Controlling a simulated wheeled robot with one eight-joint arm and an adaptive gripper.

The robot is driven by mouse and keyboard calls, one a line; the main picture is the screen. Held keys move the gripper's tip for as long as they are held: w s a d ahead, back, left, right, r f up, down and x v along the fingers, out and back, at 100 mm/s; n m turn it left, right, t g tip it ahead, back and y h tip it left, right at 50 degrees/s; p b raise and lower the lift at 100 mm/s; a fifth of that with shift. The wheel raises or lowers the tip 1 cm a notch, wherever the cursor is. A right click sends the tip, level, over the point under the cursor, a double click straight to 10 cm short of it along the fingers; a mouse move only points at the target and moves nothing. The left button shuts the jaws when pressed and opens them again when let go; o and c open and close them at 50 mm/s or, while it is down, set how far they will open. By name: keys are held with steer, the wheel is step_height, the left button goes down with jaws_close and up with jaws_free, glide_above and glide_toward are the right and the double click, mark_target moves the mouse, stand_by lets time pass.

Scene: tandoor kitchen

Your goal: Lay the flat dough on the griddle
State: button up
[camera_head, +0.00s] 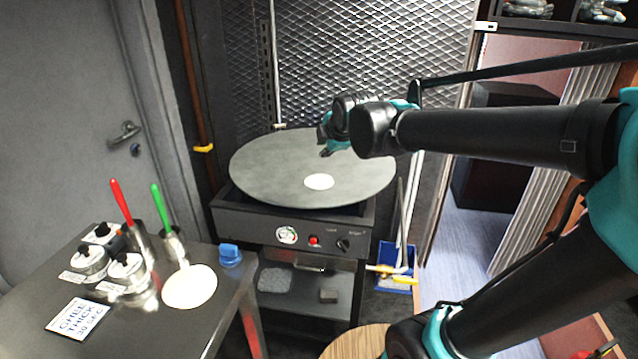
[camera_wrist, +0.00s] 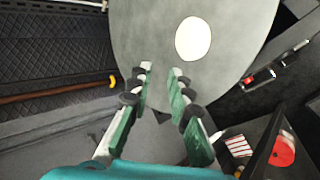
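The round grey griddle (camera_head: 262,172) sits on a black stove; its plate also shows in the wrist view (camera_wrist: 140,30). A flat pale round of dough (camera_head: 319,181) lies on the griddle, toward its front; it shows in the wrist view (camera_wrist: 193,38) beyond my fingertips. A second flat pale round (camera_head: 190,287) lies on the steel table at the left. My gripper (camera_head: 326,150) is over the griddle, behind the dough in the head view. In the wrist view its fingers (camera_wrist: 161,72) are apart with nothing between them, clear of the dough.
The steel table (camera_head: 160,333) holds lidded pots (camera_head: 90,262), a red-handled tool (camera_head: 121,202), a green-handled tool (camera_head: 161,208), a blue item (camera_head: 230,254) and a label card (camera_head: 80,318). Stove knobs (camera_head: 343,245) face front. A mesh wall (camera_head: 370,60) stands behind.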

steer(key=s+d+f+m+g+h, duration=0.1)
steer(key=s+d+f+m+g, duration=0.1)
steer(key=s+d+f+m, duration=0.7)
steer(key=s+d+f+m+g+h, duration=0.2)
steer(key=s+d+f+m+g, duration=0.1)
steer(key=s+d+f+m, duration=0.6)
steer(key=s+f+m, duration=0.3)
steer(key=f, duration=0.3)
steer(key=shift+f+m, duration=0.3)
steer(key=shift+s+a, duration=0.1)
